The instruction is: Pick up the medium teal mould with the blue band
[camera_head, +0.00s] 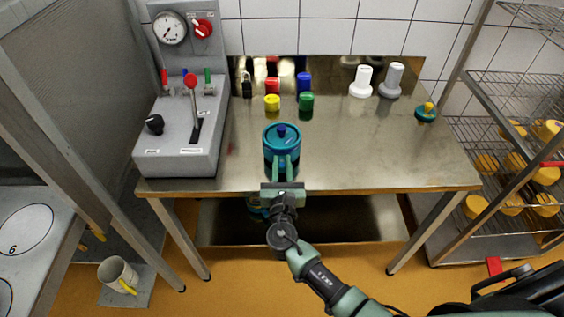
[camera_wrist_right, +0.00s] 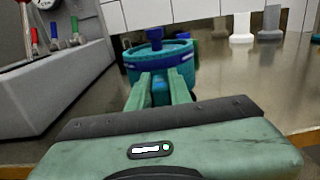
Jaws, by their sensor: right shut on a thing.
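The teal mould with the blue band (camera_head: 282,139) stands near the front of the steel table, with a blue knob on top. In the right wrist view the mould (camera_wrist_right: 160,60) is straight ahead, its blue band showing below the rim. My right gripper (camera_head: 284,160) reaches in from the table's front edge. In the right wrist view its two green fingers (camera_wrist_right: 160,85) are shut on a blue part at the mould's near side. The fingers hide part of the mould's front. I cannot tell whether the mould is clear of the table. My left gripper is not in view.
The steel table (camera_head: 350,150) has free room right of the mould. A grey press panel (camera_head: 178,150) with levers stands at left. Coloured cylinders, including a yellow one (camera_head: 272,102) and a green one (camera_head: 306,101), stand behind. A small teal-and-yellow item (camera_head: 426,112) sits at right, near a wire rack (camera_head: 500,130).

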